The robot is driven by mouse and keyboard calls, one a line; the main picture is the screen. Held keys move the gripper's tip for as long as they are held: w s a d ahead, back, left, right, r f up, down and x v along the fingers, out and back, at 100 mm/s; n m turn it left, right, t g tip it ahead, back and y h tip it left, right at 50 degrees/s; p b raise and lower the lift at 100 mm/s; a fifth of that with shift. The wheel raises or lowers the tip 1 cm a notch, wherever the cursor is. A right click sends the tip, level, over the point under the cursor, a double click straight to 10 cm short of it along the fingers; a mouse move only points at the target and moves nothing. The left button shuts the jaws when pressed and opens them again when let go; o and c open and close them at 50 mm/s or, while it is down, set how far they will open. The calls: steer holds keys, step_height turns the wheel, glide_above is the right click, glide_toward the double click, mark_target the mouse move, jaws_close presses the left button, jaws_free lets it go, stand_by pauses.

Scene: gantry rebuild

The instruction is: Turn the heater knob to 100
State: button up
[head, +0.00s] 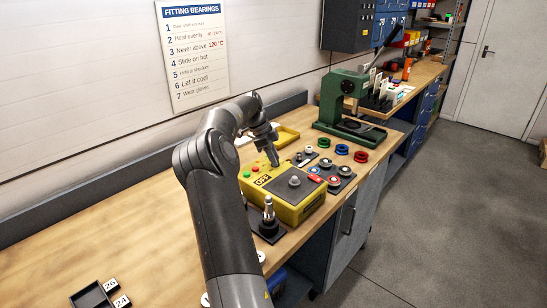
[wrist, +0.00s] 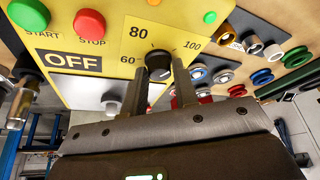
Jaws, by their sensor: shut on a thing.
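The yellow heater (head: 312,208) stands on the workbench. In the wrist view its panel (wrist: 105,22) carries a dark round knob (wrist: 158,63) with the marks 60, 80 and 100 around it. The display (wrist: 72,62) reads OFF. My gripper (wrist: 163,80) has one finger on each side of the knob and is shut on it. Which mark the knob points at is hard to make out. In the head view my gripper (head: 274,160) is over the heater's panel, and the knob cannot be made out there.
A green START button (wrist: 28,14) and a red STOP button (wrist: 89,22) sit left of the knob. A post on a black base (head: 269,222) stands in front of the heater. Coloured rings (head: 361,157) and a green press (head: 343,100) are to the right. The bench (head: 130,225) is largely clear at left.

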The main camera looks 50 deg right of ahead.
steer(key=shift+a+f, duration=0.1)
steer(key=shift+f, duration=0.1)
stand_by(0.4)
steer(key=o, duration=1)
steer(key=shift+r, duration=0.1)
steer(key=shift+v, duration=5.4)
